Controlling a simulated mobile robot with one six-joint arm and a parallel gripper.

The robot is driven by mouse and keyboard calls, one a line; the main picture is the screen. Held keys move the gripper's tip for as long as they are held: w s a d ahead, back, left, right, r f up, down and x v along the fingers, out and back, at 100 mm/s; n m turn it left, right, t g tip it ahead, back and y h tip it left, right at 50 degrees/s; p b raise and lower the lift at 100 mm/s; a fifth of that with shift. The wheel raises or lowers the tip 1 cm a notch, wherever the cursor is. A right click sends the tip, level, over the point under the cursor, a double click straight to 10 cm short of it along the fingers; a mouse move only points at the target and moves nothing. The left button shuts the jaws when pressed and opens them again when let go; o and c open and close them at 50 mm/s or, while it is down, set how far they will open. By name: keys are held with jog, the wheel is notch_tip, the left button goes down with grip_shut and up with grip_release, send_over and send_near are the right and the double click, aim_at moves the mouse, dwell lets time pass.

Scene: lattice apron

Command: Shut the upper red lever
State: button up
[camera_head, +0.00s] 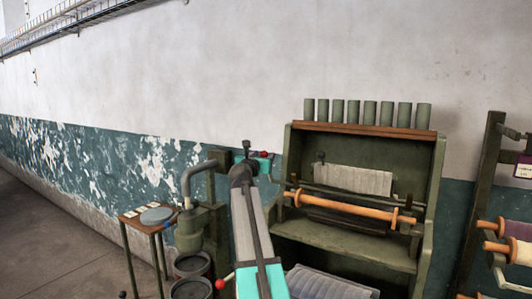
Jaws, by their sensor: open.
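A red knob, which looks like the upper red lever's end (264,154), shows small beside the end of my arm, in front of the wall. Its stem and how far it is turned cannot be made out. A second, lower red ball-ended lever (220,284) sticks out by the dark drums at lower centre. My gripper (263,164) is at the far end of my arm, close to the upper knob. It is open; its fingers are small and partly hidden, and I cannot tell whether they touch the knob.
A green pump-like machine with a bent pipe (193,172) stands left of my arm. A small table (134,221) bears a grey disc. A green loom frame (430,190) with wooden rollers stands at right; a spool rack (480,200) is beyond. Floor at left is clear.

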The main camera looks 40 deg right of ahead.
jog(key=shift+p+x, duration=0.7)
jog(key=shift+x, duration=2.2)
